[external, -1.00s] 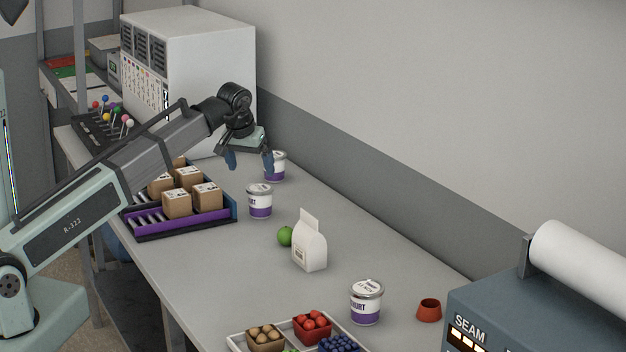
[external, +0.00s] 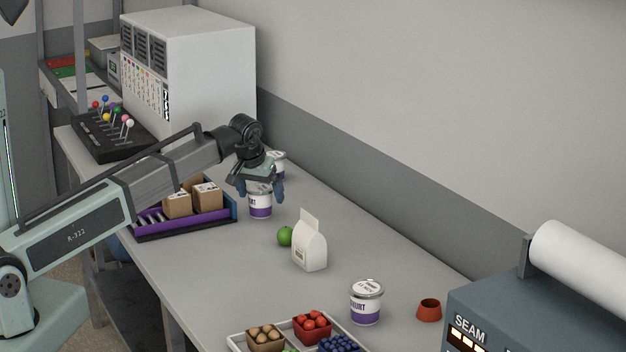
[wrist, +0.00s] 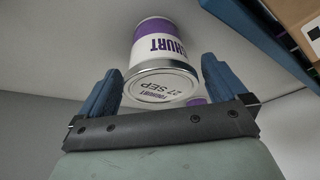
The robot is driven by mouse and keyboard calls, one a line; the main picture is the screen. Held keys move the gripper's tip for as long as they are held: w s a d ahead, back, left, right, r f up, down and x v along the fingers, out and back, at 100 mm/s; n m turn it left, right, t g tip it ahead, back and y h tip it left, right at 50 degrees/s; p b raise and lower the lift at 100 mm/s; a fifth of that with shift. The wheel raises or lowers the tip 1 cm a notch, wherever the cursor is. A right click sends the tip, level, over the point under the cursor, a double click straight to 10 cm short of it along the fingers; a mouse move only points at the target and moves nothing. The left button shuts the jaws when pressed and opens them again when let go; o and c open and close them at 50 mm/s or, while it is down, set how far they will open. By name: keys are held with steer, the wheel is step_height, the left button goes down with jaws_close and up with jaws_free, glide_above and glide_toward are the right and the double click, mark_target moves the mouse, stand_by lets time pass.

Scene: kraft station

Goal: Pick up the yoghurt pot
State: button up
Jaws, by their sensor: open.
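Three white-and-purple yoghurt pots stand on the bench. My gripper (external: 261,190) is open, fingers pointing down, over the middle pot (external: 260,207), and hides part of its top. In the wrist view the same pot (wrist: 160,45) shows its silver lid, marked 27 SEP, between and beyond the two blue fingers (wrist: 163,88), with no clear contact. A second pot (external: 279,159) stands behind my gripper, mostly hidden. The third pot (external: 366,303) stands nearer the camera, well apart.
A purple-edged tray (external: 180,222) with cardboard boxes (external: 207,197) is close on the left. A green fruit (external: 285,236) and a white carton (external: 310,247) stand in front. A red cup (external: 429,310) and a punnet tray (external: 237,347) are farther forward.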

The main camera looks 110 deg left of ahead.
steer(key=shift+x, duration=0.9)
steer(key=shift+c, duration=0.2)
steer(key=c, duration=1)
steer(key=shift+r, duration=0.15)
